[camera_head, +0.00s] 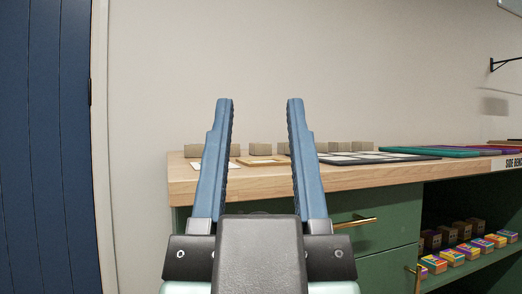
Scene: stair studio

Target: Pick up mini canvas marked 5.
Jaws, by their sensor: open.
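My gripper (260,102) is in the middle of the view, its two blue fingers pointing up and spread apart. It is open, with nothing between the fingers. Several small beige blocks or canvases (261,148) stand in a row along the back of the wooden bench top, behind and between my fingers. Their markings are too small to read, so I cannot tell which one is marked 5. My fingers hide parts of the row.
The wooden bench (400,173) has green drawers with brass handles below. A dark-framed panel (378,157) and coloured flat items (440,151) lie on it. The lower shelf (455,268) holds several small boxes. A blue door (45,150) is at the left.

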